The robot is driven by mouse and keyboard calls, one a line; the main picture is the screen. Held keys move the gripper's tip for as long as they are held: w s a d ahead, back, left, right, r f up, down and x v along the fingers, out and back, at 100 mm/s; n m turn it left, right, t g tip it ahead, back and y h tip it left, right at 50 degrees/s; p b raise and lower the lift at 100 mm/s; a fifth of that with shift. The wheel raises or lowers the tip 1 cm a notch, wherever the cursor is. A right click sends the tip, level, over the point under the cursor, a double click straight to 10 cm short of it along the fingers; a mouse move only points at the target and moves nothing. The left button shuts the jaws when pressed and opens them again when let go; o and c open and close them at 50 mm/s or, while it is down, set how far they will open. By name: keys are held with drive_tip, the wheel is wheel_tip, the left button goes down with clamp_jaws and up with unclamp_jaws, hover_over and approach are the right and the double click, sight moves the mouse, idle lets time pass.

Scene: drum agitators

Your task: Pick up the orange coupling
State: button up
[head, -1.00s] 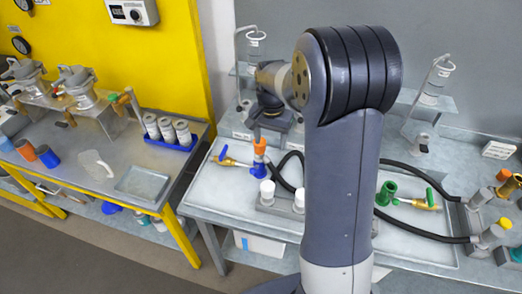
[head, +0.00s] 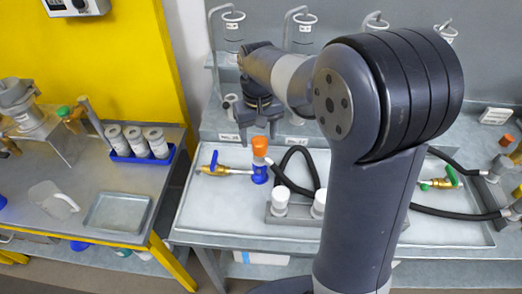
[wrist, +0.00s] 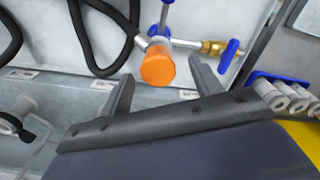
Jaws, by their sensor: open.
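The orange coupling (head: 260,146) stands upright on top of a blue fitting (head: 260,172) on the grey bench tray. It also shows in the wrist view (wrist: 158,66), with its round orange end facing the camera. My gripper (head: 258,135) is open and empty, close to the coupling and behind it in the head view. In the wrist view its two fingers (wrist: 161,72) lie to the left and right of the coupling, with gaps on both sides. I cannot tell the exact height of the fingertips against the coupling.
A brass valve with a blue handle (head: 212,166) joins the blue fitting on its left. A black hose (head: 292,180) loops on its right. White-capped pieces (head: 280,197) stand in front. A blue rack of grey cylinders (head: 168,156) sits on the yellow-edged table at left.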

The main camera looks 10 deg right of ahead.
sight(260, 150)
wheel_tip(260, 150, down, 7)
drive_tip(key=shift+d+r+p, duration=0.15)
drive_tip(key=shift+r+p, duration=0.05)
drive_tip(key=shift+p, duration=0.3)
drive_tip(key=shift+w, duration=0.1)
drive_tip(key=c, duration=1.2)
wheel_tip(260, 150, up, 10)
drive_tip(key=shift+r+b, duration=0.1)
drive_tip(key=shift+b, duration=0.3)
